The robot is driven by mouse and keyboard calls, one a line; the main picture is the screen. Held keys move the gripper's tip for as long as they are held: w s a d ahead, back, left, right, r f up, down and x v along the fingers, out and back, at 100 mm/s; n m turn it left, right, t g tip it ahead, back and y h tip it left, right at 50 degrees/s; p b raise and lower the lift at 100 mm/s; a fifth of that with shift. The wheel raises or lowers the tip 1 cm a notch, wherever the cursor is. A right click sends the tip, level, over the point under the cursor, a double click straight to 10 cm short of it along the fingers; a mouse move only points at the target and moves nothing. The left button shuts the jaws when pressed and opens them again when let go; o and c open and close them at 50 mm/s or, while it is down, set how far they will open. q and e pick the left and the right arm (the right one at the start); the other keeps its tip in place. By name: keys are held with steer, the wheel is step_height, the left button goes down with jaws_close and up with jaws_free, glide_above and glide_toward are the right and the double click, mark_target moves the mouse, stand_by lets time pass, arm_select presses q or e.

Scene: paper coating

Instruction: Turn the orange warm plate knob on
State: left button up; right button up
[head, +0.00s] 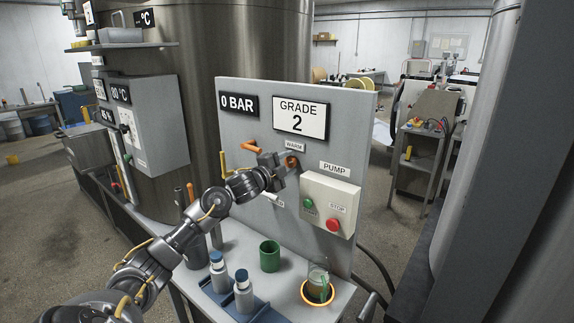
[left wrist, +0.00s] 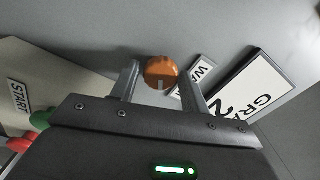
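The orange warm plate knob (head: 291,162) is on the grey upright panel (head: 233,135), under the WARM label (head: 295,146). In the left wrist view the knob (left wrist: 160,72) is round, with a pale mark on its lower edge. My left gripper (head: 288,167) is at the panel by the knob. In the wrist view its two fingers (left wrist: 160,82) are apart, one on each side of the knob, with small gaps showing. I cannot tell how far the tips reach along it. The warm plate (head: 305,291) has an orange ring, with a beaker (head: 317,279) on it. My right gripper is not in view.
The PUMP box (head: 327,187) with a green START and red STOP button stands out just right of the knob. Orange (head: 251,148) and yellow (head: 225,168) handles are left of it. A green cup (head: 269,256) and blue-capped bottles (head: 243,292) stand below.

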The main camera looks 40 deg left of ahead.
arm_select(q)
steer(key=shift+o, duration=0.9)
steer(key=shift+s+f, duration=0.1)
steer(key=shift+s, duration=0.1)
steer(key=s+b, duration=0.3)
steer(key=s, duration=0.7)
steer(key=shift+s, duration=0.25)
steer(key=shift+d, duration=0.1)
